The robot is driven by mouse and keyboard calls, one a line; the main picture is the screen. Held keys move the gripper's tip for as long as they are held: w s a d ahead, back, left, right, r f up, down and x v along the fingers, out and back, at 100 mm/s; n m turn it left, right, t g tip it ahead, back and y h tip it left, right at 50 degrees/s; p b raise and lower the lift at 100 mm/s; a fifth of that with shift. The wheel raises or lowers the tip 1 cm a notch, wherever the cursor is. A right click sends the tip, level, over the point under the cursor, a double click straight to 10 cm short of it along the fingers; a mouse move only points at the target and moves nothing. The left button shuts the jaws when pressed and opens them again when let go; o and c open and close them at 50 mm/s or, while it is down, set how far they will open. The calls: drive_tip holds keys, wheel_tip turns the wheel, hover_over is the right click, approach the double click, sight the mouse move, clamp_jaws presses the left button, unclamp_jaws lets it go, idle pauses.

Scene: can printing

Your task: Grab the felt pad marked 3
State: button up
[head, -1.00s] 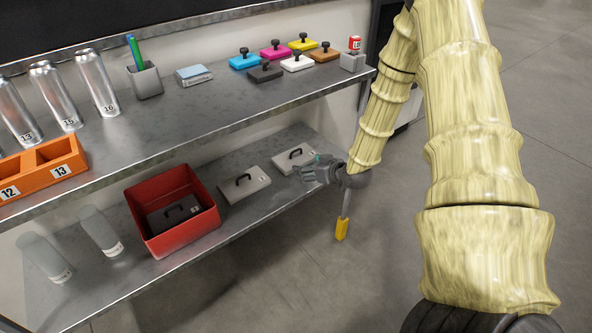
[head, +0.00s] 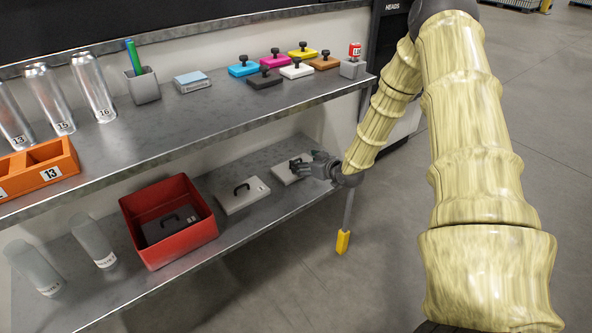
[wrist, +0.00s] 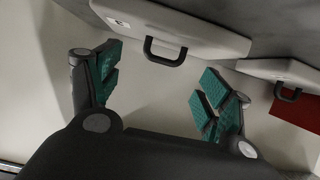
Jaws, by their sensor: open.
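Two pale, flat pads with black handles lie on the lower shelf. The right one (head: 287,174) is partly hidden by my gripper (head: 308,167) in the head view. The left one (head: 243,200) lies between it and a red bin. In the wrist view the nearer pad (wrist: 205,30) fills the top, with its black handle (wrist: 165,54) pointing toward me and a small label whose number I cannot read. My gripper (wrist: 160,82) is open and empty, its teal-padded fingers either side of that handle and apart from it. The other pad (wrist: 275,70) shows at the right.
The red bin (head: 133,212) on the lower shelf holds a dark pad (head: 168,224). Clear cylinders (head: 93,240) stand at its left. The upper shelf (head: 215,108), with cans, a pen cup and coloured stamps, overhangs the lower one. Open floor lies to the right.

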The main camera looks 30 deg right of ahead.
sight(282, 172)
drive_tip(key=shift+b+x, duration=0.3)
drive_tip(key=shift+x, duration=1.65)
drive_tip(key=shift+s+f, duration=0.1)
drive_tip(key=shift+f, duration=0.1)
drive_tip(key=shift+a, duration=0.1)
drive_tip(key=c, duration=1.1)
